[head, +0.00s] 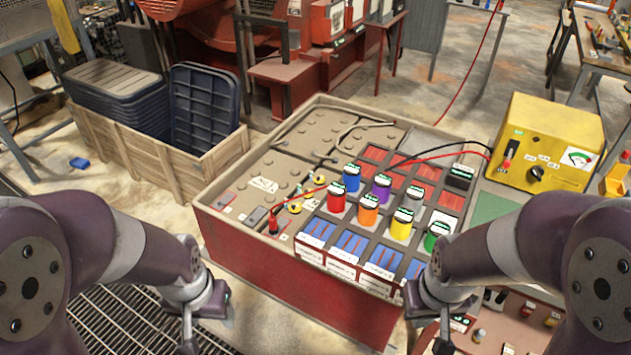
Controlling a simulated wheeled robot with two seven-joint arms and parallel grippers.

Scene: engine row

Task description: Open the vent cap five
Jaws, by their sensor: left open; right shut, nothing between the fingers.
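A large red box (290,290) stands in the middle with tan blocks (300,150) on top that carry several small round caps. Coloured cylinders with labelled tops stand in its right half: red (337,203), blue (352,183), orange (368,216), purple (381,192), yellow (401,229), grey (413,202) and green (433,241). The labels are too small to read, so I cannot tell which cap is vent cap five. My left gripper (187,338) is open, left of the box and apart from it. My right gripper (445,338) is shut and empty by the box's front right corner.
A yellow meter unit (545,140) stands to the right, with red and black cables running to the box. A wooden crate (170,160) with dark plastic lids stands at the back left. A floor grate (130,320) lies at the front left. Small parts lie at the front right.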

